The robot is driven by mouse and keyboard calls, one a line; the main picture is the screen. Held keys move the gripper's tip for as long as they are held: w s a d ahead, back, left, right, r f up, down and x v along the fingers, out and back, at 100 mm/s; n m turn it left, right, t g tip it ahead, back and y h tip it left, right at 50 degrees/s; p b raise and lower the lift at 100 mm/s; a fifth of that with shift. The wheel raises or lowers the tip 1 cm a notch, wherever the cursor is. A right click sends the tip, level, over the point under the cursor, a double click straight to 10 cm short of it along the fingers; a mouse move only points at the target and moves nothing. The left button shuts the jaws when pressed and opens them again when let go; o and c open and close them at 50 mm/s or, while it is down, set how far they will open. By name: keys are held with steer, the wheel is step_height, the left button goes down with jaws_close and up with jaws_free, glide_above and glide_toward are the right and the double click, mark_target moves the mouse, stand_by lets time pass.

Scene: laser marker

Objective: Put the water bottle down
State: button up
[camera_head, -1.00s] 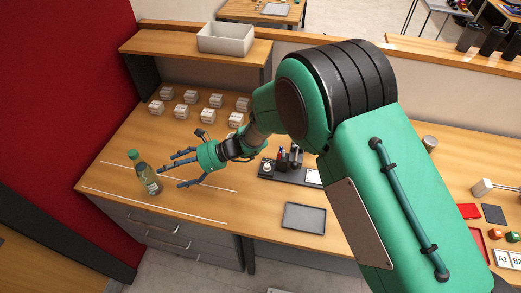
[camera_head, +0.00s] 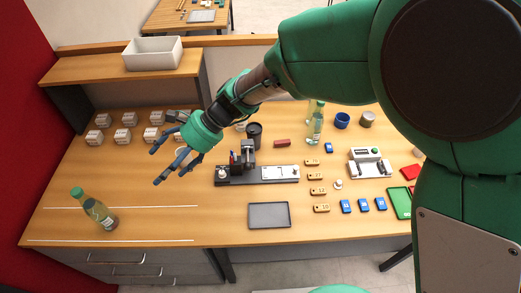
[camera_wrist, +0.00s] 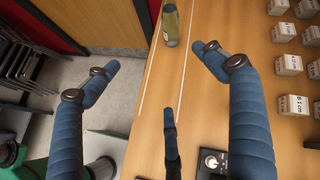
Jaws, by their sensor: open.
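A green-capped water bottle (camera_head: 97,211) stands upright on the wooden table at the left, between two white lines. It also shows at the top of the wrist view (camera_wrist: 170,24), beyond my fingers. My gripper (camera_head: 168,165) is open and empty above the table, to the right of the bottle and apart from it. In the wrist view its blue fingers (camera_wrist: 160,75) are spread with nothing between them. A second, similar bottle (camera_head: 315,122) stands at the back, right of the middle.
Several small white boxes (camera_head: 123,136) stand at the back left under a shelf with a grey bin (camera_head: 153,54). A black marker station (camera_head: 256,172) and a dark tray (camera_head: 269,215) lie right of my gripper. Tags and blue blocks lie farther right. The table around the left bottle is clear.

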steer(key=s+d+r+n+t+h, duration=0.2)
steer(key=s+d+r+t+h, duration=0.1)
steer(key=d, duration=1.2)
steer(key=s+d+r+n+t+h, duration=0.2)
steer(key=s+d+r, duration=0.3)
steer(key=d, duration=1)
steer(key=s+d+r+n+t+h, duration=0.3)
steer(key=s+d+r+n+h, duration=0.1)
steer(key=d, duration=1.1)
steer(key=shift+s+r+t+h, duration=0.35)
steer(key=shift+s+r, duration=0.2)
steer(key=shift+r, duration=0.3)
